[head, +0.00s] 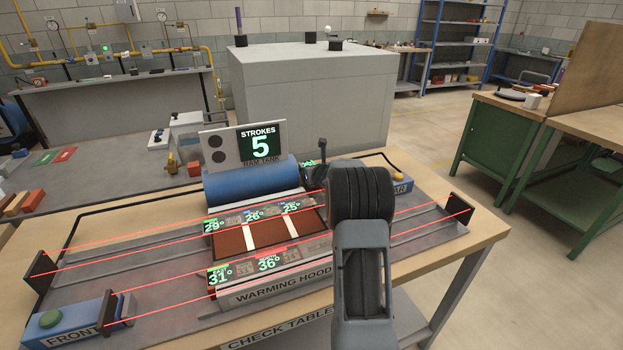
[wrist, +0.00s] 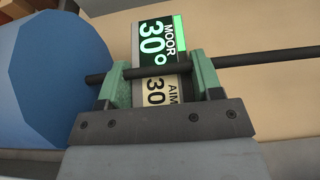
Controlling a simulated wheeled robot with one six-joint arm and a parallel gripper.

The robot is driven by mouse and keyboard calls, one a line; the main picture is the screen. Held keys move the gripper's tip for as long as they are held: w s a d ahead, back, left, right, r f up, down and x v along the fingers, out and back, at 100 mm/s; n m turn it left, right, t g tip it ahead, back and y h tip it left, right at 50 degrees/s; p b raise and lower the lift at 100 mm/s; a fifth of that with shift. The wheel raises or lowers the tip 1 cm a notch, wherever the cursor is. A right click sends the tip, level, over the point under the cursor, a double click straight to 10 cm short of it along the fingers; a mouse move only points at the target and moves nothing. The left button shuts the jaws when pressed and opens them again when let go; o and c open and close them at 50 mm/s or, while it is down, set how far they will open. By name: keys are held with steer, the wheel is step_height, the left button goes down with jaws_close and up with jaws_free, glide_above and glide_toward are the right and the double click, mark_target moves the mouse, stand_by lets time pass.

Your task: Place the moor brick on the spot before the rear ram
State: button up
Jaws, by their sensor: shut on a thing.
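The moor brick (wrist: 152,40) fills the middle of the wrist view, with a screen reading MOOR 30° and a label AIM 30. My gripper (wrist: 160,76) is shut on it, one green finger on each side. In the head view my gripper (head: 316,174) is behind the warming hood, just right of the blue ram tank (head: 250,186), and a bit of the brick's green screen (head: 308,164) shows. The rear ram (head: 397,189), a blue box with a yellow button, is at the right, partly hidden by my arm. The spot before it is not clearly visible.
The warming hood (head: 275,292) holds bricks with readouts of 29°, 26°, 25°, 31° and 36°. Red beams run between dark end posts (head: 460,208) along the rails. The front ram (head: 75,321) is at the lower left. A black rod (wrist: 270,54) crosses the wrist view.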

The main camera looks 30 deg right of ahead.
steer(key=shift+f, duration=0.7)
steer(key=shift+f+b, duration=0.15)
steer(key=shift+b, duration=0.15)
steer(key=o, duration=1.2)
steer(key=shift+o, duration=0.2)
